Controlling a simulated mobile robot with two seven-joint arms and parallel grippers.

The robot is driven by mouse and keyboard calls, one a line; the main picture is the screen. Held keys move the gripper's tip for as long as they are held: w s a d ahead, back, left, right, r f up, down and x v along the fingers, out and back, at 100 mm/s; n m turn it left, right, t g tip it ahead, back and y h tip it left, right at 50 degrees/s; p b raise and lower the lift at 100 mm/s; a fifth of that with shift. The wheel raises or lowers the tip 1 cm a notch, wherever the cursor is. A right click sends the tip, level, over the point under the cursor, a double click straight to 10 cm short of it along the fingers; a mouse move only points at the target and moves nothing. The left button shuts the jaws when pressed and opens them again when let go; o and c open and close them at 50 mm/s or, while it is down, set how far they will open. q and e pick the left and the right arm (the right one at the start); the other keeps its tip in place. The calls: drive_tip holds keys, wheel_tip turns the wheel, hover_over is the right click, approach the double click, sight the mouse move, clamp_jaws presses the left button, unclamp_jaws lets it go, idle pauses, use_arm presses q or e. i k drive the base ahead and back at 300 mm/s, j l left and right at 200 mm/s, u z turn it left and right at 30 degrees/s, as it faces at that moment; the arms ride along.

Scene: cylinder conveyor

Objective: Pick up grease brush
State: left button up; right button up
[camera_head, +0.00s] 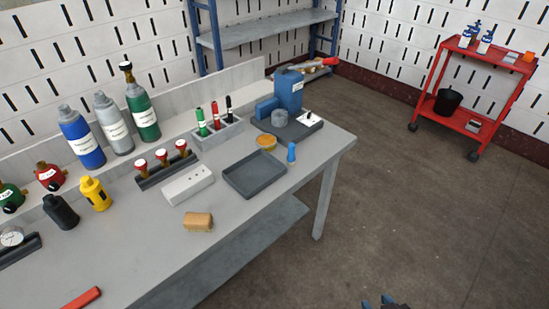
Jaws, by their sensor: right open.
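I cannot clearly tell which thing is the grease brush. A tan block-shaped thing (198,222), which could be a brush or a sponge, lies near the front edge of the grey table (240,214). A red bar or handle (81,298) lies at the lower left, close to the picture's bottom edge. A round orange tin (267,142) stands behind a dark tray. My right gripper (377,302) just shows at the bottom edge, open, over the floor and to the right of the table, apart from everything. My left gripper is out of view.
The dark tray (229,178), a white block (187,185), a blue container (288,91), several gas cylinders (142,115) and a marker holder (218,137) stand farther back. The table's front strip is mostly clear. A red cart (483,58) stands far right.

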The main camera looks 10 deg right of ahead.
sight(291, 159)
drive_tip(key=u, duration=0.35)
drive_tip(key=l+u, duration=0.15)
drive_tip(key=u, duration=0.6)
drive_tip(key=k+l+u, duration=0.1)
drive_tip(key=l+u, duration=0.25)
drive_tip(key=k+l+u, duration=0.15)
drive_tip(key=l+u, duration=0.25)
drive_tip(key=k+l+u, duration=0.15)
drive_tip(key=l, duration=0.3)
drive_tip(key=k+l+u, duration=0.15)
drive_tip(key=k+l, duration=0.15)
drive_tip(key=l, duration=0.05)
